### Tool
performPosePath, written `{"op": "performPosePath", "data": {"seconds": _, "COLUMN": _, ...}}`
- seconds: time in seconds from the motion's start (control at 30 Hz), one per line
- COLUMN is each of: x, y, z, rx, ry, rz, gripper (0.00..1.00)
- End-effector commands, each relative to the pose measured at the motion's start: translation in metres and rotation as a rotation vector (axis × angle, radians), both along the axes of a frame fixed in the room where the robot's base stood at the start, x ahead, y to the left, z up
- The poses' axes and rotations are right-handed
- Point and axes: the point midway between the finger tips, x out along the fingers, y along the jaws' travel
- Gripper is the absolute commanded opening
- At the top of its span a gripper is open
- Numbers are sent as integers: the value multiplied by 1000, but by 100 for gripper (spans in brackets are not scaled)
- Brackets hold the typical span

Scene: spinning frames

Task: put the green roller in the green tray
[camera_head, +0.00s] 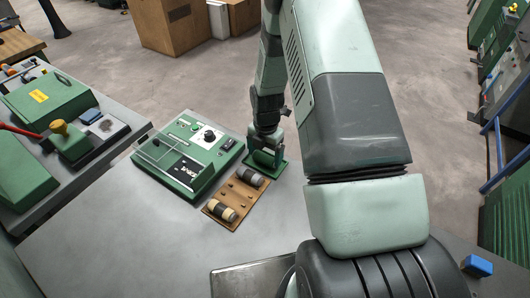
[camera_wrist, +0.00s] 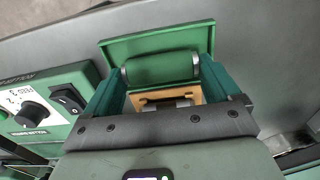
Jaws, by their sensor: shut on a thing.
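My gripper (camera_wrist: 160,70) is shut on the green roller (camera_wrist: 160,67), which lies crosswise between the two fingertips in the wrist view. The green tray (camera_wrist: 145,42) is right by the roller, its flat bottom and rim showing beyond it. I cannot tell whether the roller touches the tray. In the head view my gripper (camera_head: 265,150) is down at the green tray (camera_head: 281,168), and the roller cannot be made out there.
A wooden board (camera_head: 236,194) with a grey roller (camera_head: 249,177) and a cream roller (camera_head: 221,211) lies just in front of the tray. A green control panel (camera_head: 170,140) stands to the left. The bench front left is clear. A blue block (camera_head: 478,265) is far right.

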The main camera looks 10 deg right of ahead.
Motion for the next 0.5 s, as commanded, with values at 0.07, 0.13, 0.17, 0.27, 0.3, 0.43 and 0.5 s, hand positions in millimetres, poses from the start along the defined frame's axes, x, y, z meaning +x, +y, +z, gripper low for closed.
{"op": "performPosePath", "data": {"seconds": 0.07, "x": 1, "y": 0, "z": 1, "rx": 0, "ry": -1, "rz": 0, "gripper": 49}}
{"op": "performPosePath", "data": {"seconds": 0.13, "x": 1, "y": 0, "z": 1, "rx": 0, "ry": -1, "rz": 0, "gripper": 49}}
{"op": "performPosePath", "data": {"seconds": 0.17, "x": 1, "y": 0, "z": 1, "rx": 0, "ry": -1, "rz": 0, "gripper": 49}}
{"op": "performPosePath", "data": {"seconds": 0.27, "x": 0, "y": 0, "z": -2, "rx": -1, "ry": -1, "rz": 0, "gripper": 49}}
{"op": "performPosePath", "data": {"seconds": 0.3, "x": 0, "y": 0, "z": -3, "rx": 0, "ry": 0, "rz": 0, "gripper": 91}}
{"op": "performPosePath", "data": {"seconds": 0.43, "x": 0, "y": 0, "z": -2, "rx": -1, "ry": -1, "rz": 0, "gripper": 100}}
{"op": "performPosePath", "data": {"seconds": 0.5, "x": 0, "y": 0, "z": -2, "rx": -1, "ry": -1, "rz": 0, "gripper": 100}}
